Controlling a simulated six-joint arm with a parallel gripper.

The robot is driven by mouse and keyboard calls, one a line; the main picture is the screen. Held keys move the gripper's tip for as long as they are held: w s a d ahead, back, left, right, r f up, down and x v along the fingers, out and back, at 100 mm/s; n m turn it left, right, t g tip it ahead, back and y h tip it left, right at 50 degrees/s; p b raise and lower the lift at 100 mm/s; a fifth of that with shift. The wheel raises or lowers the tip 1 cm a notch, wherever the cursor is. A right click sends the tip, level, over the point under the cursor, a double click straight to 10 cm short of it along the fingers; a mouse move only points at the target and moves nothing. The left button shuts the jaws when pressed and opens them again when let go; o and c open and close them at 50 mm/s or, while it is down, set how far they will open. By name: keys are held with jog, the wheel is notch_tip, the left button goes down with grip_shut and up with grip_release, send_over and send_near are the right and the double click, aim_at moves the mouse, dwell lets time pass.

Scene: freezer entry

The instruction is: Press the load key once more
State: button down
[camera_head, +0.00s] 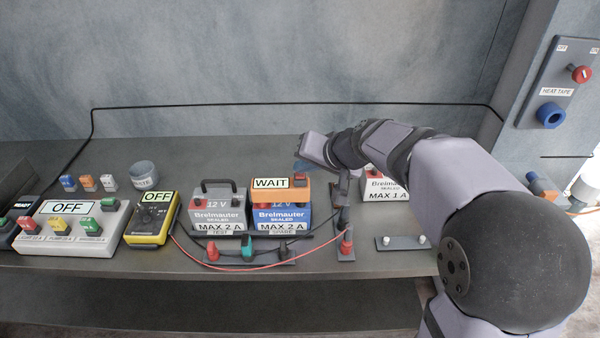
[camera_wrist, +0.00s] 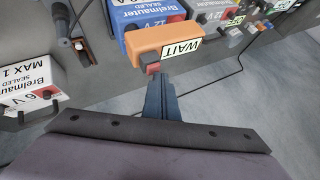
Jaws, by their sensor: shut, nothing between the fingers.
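An orange tester (camera_head: 275,196) sits on top of the blue and red Brelmauter battery (camera_head: 281,216) marked SPARE. Its display reads WAIT, and it also shows in the wrist view (camera_wrist: 146,42). A red key (camera_head: 300,179) stands at the tester's right end; it is near the fingertips in the wrist view (camera_wrist: 150,66). No label on the key can be read. My gripper (camera_head: 301,167) is shut and empty, with its tips just above the key. In the wrist view the shut fingers (camera_wrist: 158,78) point at the key; I cannot tell whether they touch it.
A grey battery (camera_head: 218,215) marked TEST stands left of the tester. A yellow meter (camera_head: 152,218) and a switch box (camera_head: 75,224) reading OFF are further left. Red and black leads cross the bench front. A MAX 1 A battery (camera_head: 384,187) is partly behind my arm.

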aim_at(303, 179)
dwell(0.3)
jog(key=shift+r+p, duration=0.65)
jog(key=shift+r, duration=0.2)
notch_tip(303, 179, up, 5)
jog(key=p, duration=0.3)
jog(key=shift+p, duration=0.35)
dwell(0.6)
jog(key=s+d+f+g+h, duration=0.1)
jog(key=s+d+f+g, duration=0.15)
jog(key=s+f, duration=0.45)
jog(key=s+d+f+g+h, duration=0.2)
jog(key=s+d+f, duration=0.1)
jog(key=s+f, duration=0.3)
jog(key=s+d+f+n+g+h, duration=0.1)
jog(key=s+d+f, duration=0.1)
jog(key=s, duration=0.5)
jog(key=s+d+f+g+h, duration=0.1)
jog(key=s+d+f+g, duration=0.1)
jog(key=s+d, duration=0.3)
jog(key=s+f, duration=0.1)
jog(key=s, duration=0.1)
jog(key=shift+s+d+f+n, duration=0.15)
jog(key=shift+s+d+n, duration=0.1)
jog(key=shift+s+n, duration=0.15)
